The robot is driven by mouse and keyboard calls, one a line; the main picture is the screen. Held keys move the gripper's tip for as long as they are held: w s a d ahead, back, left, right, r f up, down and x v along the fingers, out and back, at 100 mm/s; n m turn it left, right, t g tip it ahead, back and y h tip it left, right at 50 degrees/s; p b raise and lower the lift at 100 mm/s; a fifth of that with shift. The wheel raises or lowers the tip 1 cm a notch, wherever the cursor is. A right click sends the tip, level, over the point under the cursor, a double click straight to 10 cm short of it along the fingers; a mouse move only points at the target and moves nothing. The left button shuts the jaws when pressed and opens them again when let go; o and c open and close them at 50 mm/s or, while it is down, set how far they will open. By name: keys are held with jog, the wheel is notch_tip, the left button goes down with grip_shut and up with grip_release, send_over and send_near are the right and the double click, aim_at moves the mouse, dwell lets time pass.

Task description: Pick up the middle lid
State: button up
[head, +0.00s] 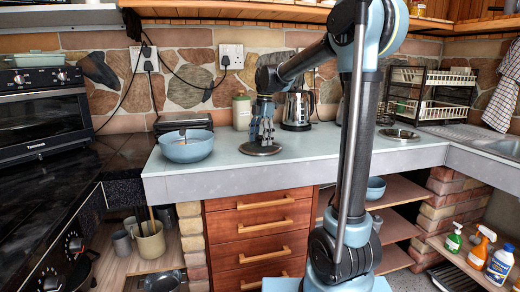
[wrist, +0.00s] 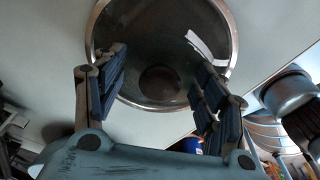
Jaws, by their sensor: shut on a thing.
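A round lid (head: 260,150) with a metal rim is on the pale counter (head: 225,160), in front of the kettle. In the wrist view the dark glass lid (wrist: 135,35) fills the upper middle, with a round dark knob (wrist: 160,82) at its centre. My gripper (head: 262,141) points straight down over this lid, its fingers on either side of the knob. It is shut on the lid; the exact contact is hard to see. Whether the lid is clear of the counter I cannot tell. Another lid (head: 399,134) lies farther right on the counter.
A blue bowl (head: 186,148) stands left of my gripper. A green canister (head: 241,112) and a steel kettle (head: 297,111) stand behind it. A dish rack (head: 432,90) is at the back right. Between the two lids the front of the counter is clear.

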aim_at(260, 136)
jog(key=shift+f, duration=0.15)
jog(key=shift+r, duration=0.55)
jog(key=c, duration=0.6)
notch_tip(260, 136, up, 9)
grip_shut()
